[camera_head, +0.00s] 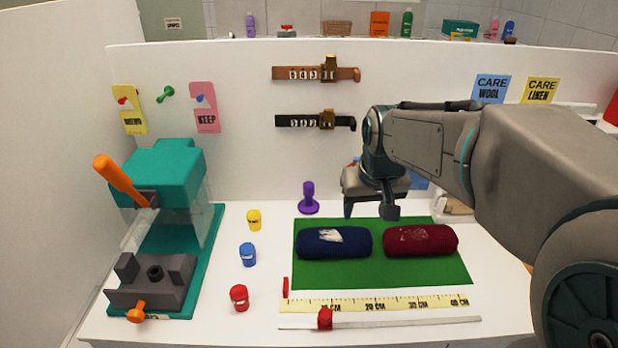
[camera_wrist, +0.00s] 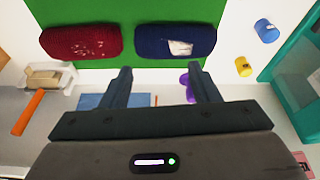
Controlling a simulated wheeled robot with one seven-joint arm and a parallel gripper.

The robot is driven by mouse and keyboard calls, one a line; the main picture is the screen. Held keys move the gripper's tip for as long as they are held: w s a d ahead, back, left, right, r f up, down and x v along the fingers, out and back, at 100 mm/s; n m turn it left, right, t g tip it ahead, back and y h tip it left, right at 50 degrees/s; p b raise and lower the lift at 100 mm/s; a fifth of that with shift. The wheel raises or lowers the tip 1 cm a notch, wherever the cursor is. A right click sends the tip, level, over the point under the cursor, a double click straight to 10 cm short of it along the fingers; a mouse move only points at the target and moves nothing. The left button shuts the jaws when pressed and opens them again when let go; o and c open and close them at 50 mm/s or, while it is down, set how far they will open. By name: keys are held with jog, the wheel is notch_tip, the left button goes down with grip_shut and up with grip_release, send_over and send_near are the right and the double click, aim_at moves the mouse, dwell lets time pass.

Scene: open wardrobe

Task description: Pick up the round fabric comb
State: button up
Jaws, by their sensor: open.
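I cannot tell for sure which thing is the round fabric comb. A purple piece with a knob handle and round base (camera_head: 308,199) stands upright behind the green mat; in the wrist view it shows partly hidden by a finger (camera_wrist: 185,80). A navy roll (camera_head: 334,242) and a maroon roll (camera_head: 420,240), each with a pale patch on top, lie on the green mat (camera_head: 380,276). My gripper (camera_head: 370,212) is open and empty, above the area behind the mat and right of the purple piece. In the wrist view my gripper (camera_wrist: 160,72) has its fingers apart with nothing between them.
A teal machine with orange handles (camera_head: 165,180) stands left. Yellow (camera_head: 254,219), blue (camera_head: 248,254) and red (camera_head: 239,297) jars stand beside it. A ruler strip (camera_head: 375,303) lies in front of the mat. A tray with a beige block (camera_wrist: 45,78) and an orange-handled piece (camera_wrist: 27,112) lie right, mostly behind my arm.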

jog(key=w+a+n, duration=0.1)
jog(key=w+a, duration=0.3)
jog(key=w, duration=0.8)
send_near(309, 184)
jog(key=shift+n+t+y, duration=0.3)
jog(key=shift+n+y, duration=0.1)
jog(key=f, duration=0.1)
jog(key=f+p, duration=0.1)
jog(key=f, duration=0.1)
jog(key=w+f, duration=0.1)
jog(key=f, duration=0.1)
jog(key=shift+w+d, duration=0.1)
jog(key=shift+d, duration=0.2)
jog(key=shift+a+p+x, duration=0.15)
jog(key=shift+p+x, duration=0.3)
jog(key=shift+x, duration=1.1)
jog(key=shift+a+p+x, duration=0.1)
jog(key=shift+p+x, duration=0.35)
jog(key=shift+x, duration=1.05)
jog(key=shift+w+r, duration=0.15)
grip_shut()
